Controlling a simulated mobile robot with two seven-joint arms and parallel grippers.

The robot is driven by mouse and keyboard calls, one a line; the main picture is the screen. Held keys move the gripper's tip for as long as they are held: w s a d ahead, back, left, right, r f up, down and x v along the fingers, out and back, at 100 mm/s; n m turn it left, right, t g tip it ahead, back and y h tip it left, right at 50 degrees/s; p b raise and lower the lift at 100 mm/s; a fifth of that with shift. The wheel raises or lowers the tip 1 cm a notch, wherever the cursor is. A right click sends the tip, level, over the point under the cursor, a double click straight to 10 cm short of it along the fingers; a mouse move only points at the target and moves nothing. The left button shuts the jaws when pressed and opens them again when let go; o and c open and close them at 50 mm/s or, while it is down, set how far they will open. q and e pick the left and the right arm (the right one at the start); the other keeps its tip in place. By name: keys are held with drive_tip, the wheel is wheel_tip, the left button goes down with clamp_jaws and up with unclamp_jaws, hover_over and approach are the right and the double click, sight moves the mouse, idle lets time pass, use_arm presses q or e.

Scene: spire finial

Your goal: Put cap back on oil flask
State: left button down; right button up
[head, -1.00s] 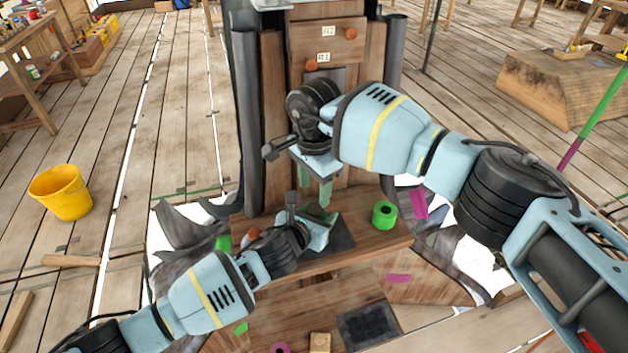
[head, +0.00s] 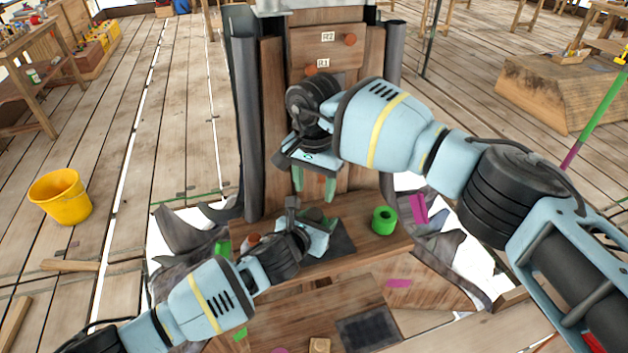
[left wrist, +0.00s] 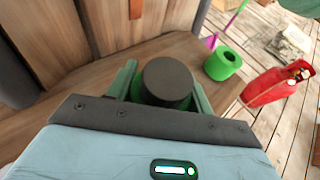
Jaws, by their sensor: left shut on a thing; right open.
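My left gripper (head: 318,222) is low over the wooden ledge and shut on a green thing, which appears to be the oil flask (left wrist: 137,93). In the left wrist view a dark round cap (left wrist: 167,80) sits on top of the flask, between the two fingers. I cannot tell how firmly it is seated. In the head view my left gripper hides most of the flask. My right gripper (head: 314,184) is open and empty, pointing down just above my left gripper.
A green ring-shaped pot (head: 384,220) stands on the ledge to the right and also shows in the left wrist view (left wrist: 223,64). A red canister (left wrist: 277,86) is beyond it. A wooden panel (head: 325,50) with orange knobs rises behind. A yellow bucket (head: 61,196) stands left.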

sight(314, 214)
drive_tip(key=shift+f, duration=3.6)
drive_tip(key=c, duration=1)
drive_tip(key=m, duration=0.6)
drive_tip(key=shift+m, duration=0.3)
drive_tip(key=o, duration=1.1)
drive_tip(key=shift+c, duration=0.2)
drive_tip(key=shift+o, duration=0.2)
drive_tip(key=shift+s, duration=0.1)
